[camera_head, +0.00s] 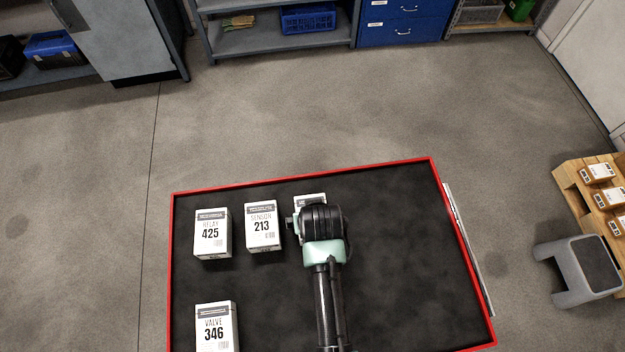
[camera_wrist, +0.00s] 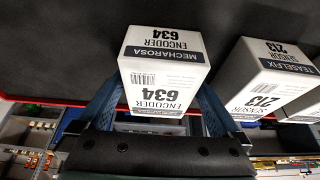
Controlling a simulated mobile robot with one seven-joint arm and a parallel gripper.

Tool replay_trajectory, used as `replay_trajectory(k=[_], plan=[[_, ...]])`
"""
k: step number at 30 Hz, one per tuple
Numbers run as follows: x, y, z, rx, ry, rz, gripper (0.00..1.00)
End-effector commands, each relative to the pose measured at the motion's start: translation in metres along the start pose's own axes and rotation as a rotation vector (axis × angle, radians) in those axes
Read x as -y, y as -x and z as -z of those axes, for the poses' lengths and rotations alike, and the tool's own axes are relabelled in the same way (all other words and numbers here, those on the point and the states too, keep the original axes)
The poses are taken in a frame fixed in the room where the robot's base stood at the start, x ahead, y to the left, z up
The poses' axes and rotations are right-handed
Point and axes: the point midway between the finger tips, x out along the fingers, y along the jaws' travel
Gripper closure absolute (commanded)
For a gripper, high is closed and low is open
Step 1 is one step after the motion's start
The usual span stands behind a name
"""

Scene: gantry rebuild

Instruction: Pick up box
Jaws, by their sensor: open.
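A white box labelled ENCODER 634 (camera_wrist: 162,62) is large in the wrist view, with its printing upside down. In the head view only a top corner of a white box (camera_head: 309,199) shows behind my arm; the rest is hidden. My gripper (camera_wrist: 160,100) is open, with one blue finger on each side of the encoder box. I cannot tell whether the fingers touch it. A white SENSOR 213 box (camera_head: 262,226) stands just left of my arm in the head view and at the right in the wrist view (camera_wrist: 270,80).
The boxes stand on a black tabletop with a red rim (camera_head: 302,180). A RELAY 425 box (camera_head: 212,234) and a VALVE 346 box (camera_head: 216,328) are at its left. The tabletop's right part is bare. A grey step stool (camera_head: 580,272) and a pallet (camera_head: 570,185) with boxes are right.

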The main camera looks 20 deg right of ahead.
Motion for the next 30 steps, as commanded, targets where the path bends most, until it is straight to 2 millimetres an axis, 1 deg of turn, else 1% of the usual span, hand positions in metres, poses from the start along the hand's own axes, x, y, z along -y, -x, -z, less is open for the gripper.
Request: replay_trajectory(k=[4, 5, 9, 17, 18, 19, 26, 30], plan=[[0.000, 0.000, 0.000, 0.000, 0.000, 0.000, 0.00], [0.000, 0.000, 0.000, 0.000, 0.000, 0.000, 0.02], [0.000, 0.000, 0.000, 0.000, 0.000, 0.000, 0.27], [0.000, 0.000, 0.000, 0.000, 0.000, 0.000, 0.74], [0.000, 0.000, 0.000, 0.000, 0.000, 0.000, 0.81], [0.000, 0.000, 0.000, 0.000, 0.000, 0.000, 0.86], [0.000, 0.002, 0.002, -0.003, 0.000, 0.000, 0.86], [0.000, 0.012, 0.007, -0.006, 0.001, 0.000, 0.86]])
